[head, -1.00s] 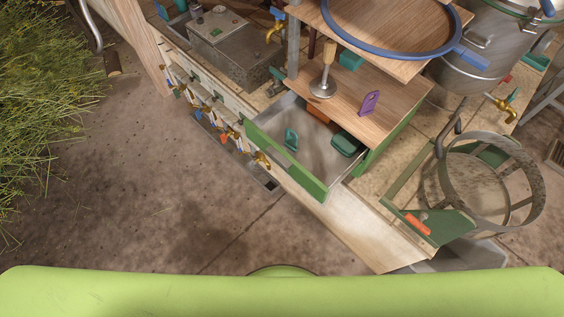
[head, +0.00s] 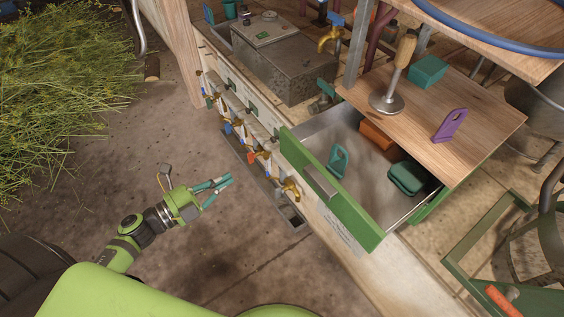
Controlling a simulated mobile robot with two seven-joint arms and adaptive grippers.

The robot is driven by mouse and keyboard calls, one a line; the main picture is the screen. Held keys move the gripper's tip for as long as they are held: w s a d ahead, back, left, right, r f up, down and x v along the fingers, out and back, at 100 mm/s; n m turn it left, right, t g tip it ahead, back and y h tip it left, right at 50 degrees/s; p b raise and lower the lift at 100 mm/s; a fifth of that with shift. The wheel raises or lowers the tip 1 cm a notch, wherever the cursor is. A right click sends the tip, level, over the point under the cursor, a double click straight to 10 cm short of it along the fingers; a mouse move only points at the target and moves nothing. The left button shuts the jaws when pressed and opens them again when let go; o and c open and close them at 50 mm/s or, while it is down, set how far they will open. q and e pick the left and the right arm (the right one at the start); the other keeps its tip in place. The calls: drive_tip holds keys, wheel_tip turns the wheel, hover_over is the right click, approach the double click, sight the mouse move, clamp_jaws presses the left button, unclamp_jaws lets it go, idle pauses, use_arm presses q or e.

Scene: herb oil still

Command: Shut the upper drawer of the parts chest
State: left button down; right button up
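The parts chest (head: 455,185) has a wooden top and green sides. Inside lie a teal tagged piece (head: 338,160), a dark green box (head: 407,177) and an orange block (head: 378,141). My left gripper (head: 222,188) is over the floor, left of the drawer front and apart from it. Its two teal fingers are spread with nothing between them. My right gripper is out of view.
A row of brass taps (head: 291,188) runs along the bench front beside the drawer, above a floor channel (head: 270,185). A wooden-handled tamper (head: 397,80), a teal block (head: 428,71) and a purple tag (head: 450,125) stand on the chest. The floor in front is clear.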

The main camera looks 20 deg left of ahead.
use_arm(q)
drive_tip(key=m, duration=0.1)
drive_tip(key=p, duration=0.2)
approach(284, 148)
drive_tip(key=shift+h, duration=0.4)
drive_tip(key=x, duration=0.5)
drive_tip(key=shift+w+d, duration=0.1)
drive_tip(key=shift+w, duration=0.25)
drive_tip(key=shift+w+d+f, duration=0.1)
drive_tip(key=shift+w+d, duration=0.25)
drive_tip(key=shift+w, duration=0.15)
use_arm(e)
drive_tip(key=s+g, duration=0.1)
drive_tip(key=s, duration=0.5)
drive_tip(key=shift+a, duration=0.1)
use_arm(q)
drive_tip(key=shift+w+d, duration=0.1)
drive_tip(key=shift+w, duration=0.05)
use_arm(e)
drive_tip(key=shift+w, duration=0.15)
